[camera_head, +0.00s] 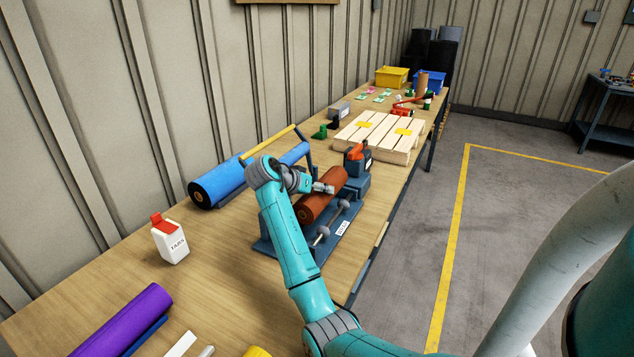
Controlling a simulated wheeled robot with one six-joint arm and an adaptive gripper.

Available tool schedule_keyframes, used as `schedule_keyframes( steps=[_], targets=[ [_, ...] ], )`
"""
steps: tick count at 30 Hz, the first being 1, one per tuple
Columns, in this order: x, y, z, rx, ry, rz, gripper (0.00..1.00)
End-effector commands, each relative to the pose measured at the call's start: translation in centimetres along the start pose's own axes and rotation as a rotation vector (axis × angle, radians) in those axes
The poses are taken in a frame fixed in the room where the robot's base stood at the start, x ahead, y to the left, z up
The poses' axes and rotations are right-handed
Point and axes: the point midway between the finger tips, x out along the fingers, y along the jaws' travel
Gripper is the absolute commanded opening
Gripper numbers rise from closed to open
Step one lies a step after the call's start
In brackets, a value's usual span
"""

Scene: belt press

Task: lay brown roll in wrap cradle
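The brown roll (318,210) lies tilted in the picture, with its dark end facing me, over a blue-grey metal stand (268,246) in the middle of the bench. The stand has rods with round knobs and a small white label too small to read; it appears to be the wrap cradle. I cannot tell whether the roll rests fully on it. My gripper (322,188) is at the roll's upper left side, touching or very close to it. Its fingers are small and partly hidden, so I cannot tell whether they grip the roll.
A blue roll (215,184) lies left of my arm, and a purple roll (124,321) lies at the front left. A white TABS bottle (170,240) stands between them. A dark device with an orange top (356,158) stands behind the brown roll. A wooden pallet (376,138) is farther back.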

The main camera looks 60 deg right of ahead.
Motion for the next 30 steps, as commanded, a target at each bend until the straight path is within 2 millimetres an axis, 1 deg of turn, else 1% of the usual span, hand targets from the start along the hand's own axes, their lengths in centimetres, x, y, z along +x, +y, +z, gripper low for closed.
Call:
schedule_keyframes(
  steps=[5,12,23,24,26,27,30],
  targets=[
    [0.5,-0.3,0.6,0.004,0.004,-0.001,0.05],
    [2.1,-1.2,2.5,0.003,0.004,-0.001,0.05],
    [2.3,-1.3,2.8,0.004,0.004,-0.001,0.05],
    [2.4,-1.3,3.0,0.001,0.001,0.0,0.79],
    [2.4,-1.3,3.0,0.001,0.001,0.0,0.94],
    [2.4,-1.3,3.0,0.001,0.001,0.0,0.99],
    [2.4,-1.3,3.0,0.001,0.001,0.0,0.99]
  ],
)
